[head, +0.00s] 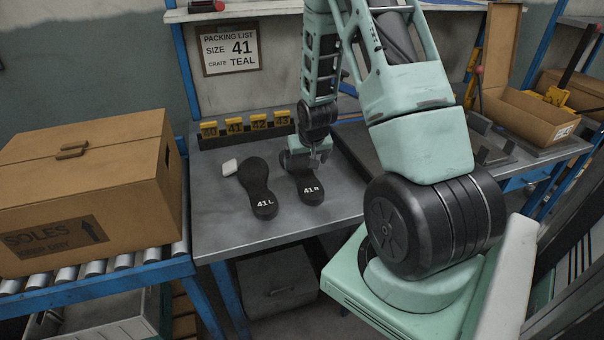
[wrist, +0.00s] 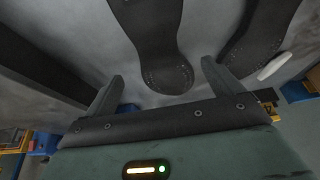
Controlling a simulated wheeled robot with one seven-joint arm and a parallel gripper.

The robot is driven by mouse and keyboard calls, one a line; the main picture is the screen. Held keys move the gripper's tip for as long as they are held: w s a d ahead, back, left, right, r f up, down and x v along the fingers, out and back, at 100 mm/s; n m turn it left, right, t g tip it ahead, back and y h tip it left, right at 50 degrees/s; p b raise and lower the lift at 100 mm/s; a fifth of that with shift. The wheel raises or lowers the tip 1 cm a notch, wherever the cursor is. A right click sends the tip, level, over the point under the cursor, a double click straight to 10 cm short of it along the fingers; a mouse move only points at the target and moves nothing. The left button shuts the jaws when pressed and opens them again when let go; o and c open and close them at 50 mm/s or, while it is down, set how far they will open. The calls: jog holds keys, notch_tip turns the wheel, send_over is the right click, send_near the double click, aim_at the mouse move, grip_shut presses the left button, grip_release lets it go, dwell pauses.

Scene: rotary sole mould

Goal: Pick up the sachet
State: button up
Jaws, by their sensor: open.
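A small white sachet (head: 230,167) lies on the grey bench, left of the heel end of the black sole marked 41 L (head: 257,183). It also shows at the right of the wrist view (wrist: 273,67), next to a dark sole (wrist: 262,32). The sole marked 41 R (head: 310,190) lies to the right of 41 L. My gripper (head: 318,158) is over the far end of 41 R, to the right of the sachet and apart from it. In the wrist view my gripper (wrist: 162,73) is open, with a sole end between and beyond its fingers and nothing held.
A row of yellow number tags (head: 247,125) stands along the back of the bench (head: 225,235). A packing list sign (head: 230,48) reads size 41, crate teal. A large cardboard box (head: 90,190) sits on rollers at left; an open box (head: 535,110) stands at right.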

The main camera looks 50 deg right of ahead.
aim_at(304, 171)
jog(key=shift+p+x, duration=0.65)
jog(key=shift+x, duration=1.9)
jog(key=c, duration=1.2)
